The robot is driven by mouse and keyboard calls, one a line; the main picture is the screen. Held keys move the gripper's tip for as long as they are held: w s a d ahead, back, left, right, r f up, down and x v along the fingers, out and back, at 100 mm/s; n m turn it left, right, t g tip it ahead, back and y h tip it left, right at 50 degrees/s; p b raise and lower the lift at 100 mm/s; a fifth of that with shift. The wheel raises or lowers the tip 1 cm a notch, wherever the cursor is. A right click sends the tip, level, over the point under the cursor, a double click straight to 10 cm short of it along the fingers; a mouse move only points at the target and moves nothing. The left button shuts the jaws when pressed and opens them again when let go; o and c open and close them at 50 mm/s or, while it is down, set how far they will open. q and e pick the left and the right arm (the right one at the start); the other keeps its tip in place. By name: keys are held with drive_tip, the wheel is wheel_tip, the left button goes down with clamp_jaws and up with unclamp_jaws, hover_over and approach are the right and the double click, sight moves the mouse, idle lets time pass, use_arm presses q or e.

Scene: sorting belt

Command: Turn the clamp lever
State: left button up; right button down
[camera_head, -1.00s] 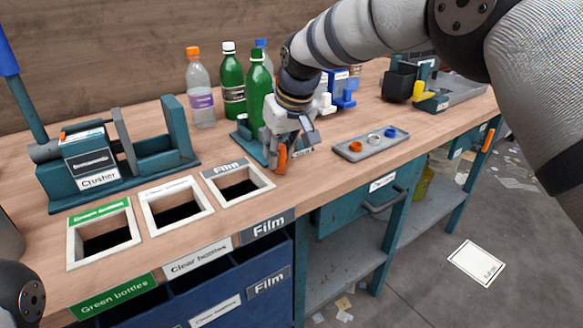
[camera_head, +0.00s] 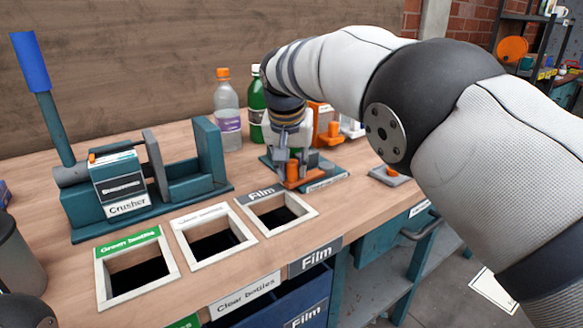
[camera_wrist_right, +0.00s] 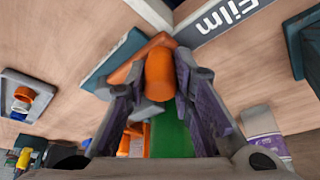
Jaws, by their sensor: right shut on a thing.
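The clamp with its orange lever (camera_head: 293,178) sits on a teal base plate (camera_head: 332,176) on the bench, right of the Film opening. My right gripper (camera_head: 284,165) points down over it. In the right wrist view, the gripper's fingers (camera_wrist_right: 155,88) stand on both sides of the round orange lever end (camera_wrist_right: 160,72) and are shut on it. A green bottle (camera_wrist_right: 172,135) shows beyond the fingers. The gripper and arm hide much of the clamp in the head view. My left gripper is not in view.
A crusher (camera_head: 125,190) with a blue-handled lever stands at the left. Openings for green bottles (camera_head: 110,294), clear bottles (camera_head: 186,262) and film (camera_head: 253,232) line the bench front. A clear bottle (camera_head: 228,112) and a green bottle (camera_head: 257,108) stand behind.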

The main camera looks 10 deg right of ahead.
idle(0.6)
drive_tip(key=c, duration=1.4)
unclamp_jaws()
drive_tip(key=shift+w+f, duration=0.1)
drive_tip(key=shift+w, duration=0.05)
drive_tip(key=shift+o, duration=0.2)
drive_tip(key=v, duration=1.2)
drive_tip(key=shift+w+a, duration=0.1)
